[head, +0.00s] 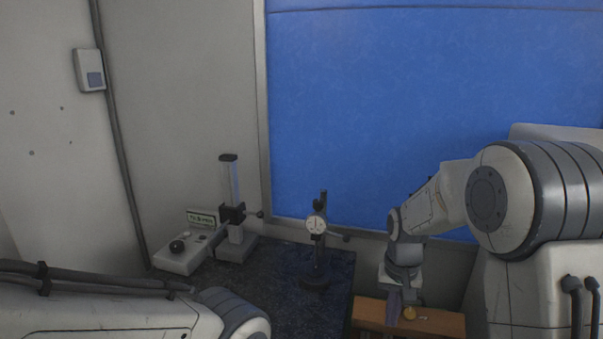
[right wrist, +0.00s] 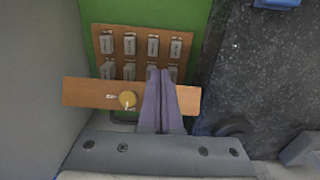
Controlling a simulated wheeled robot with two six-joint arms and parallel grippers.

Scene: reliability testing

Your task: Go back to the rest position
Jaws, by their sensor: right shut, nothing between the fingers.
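My right gripper (head: 395,308) hangs at the lower right of the head view, its fingers pointing down over a wooden board (head: 440,318). In the right wrist view its two purple-grey fingers (right wrist: 160,75) lie together, shut and empty, in front of the same board. My left arm shows only as a link along the bottom left of the head view; its gripper is out of the picture.
A yellow disc (right wrist: 127,99) lies on the board, left of the fingers. Beyond it, a wooden rack (right wrist: 143,32) holds several grey tagged blocks on green. The dark stone table (head: 290,262) carries a dial-gauge stand (head: 316,225), a column instrument (head: 232,205) and a control box (head: 180,258).

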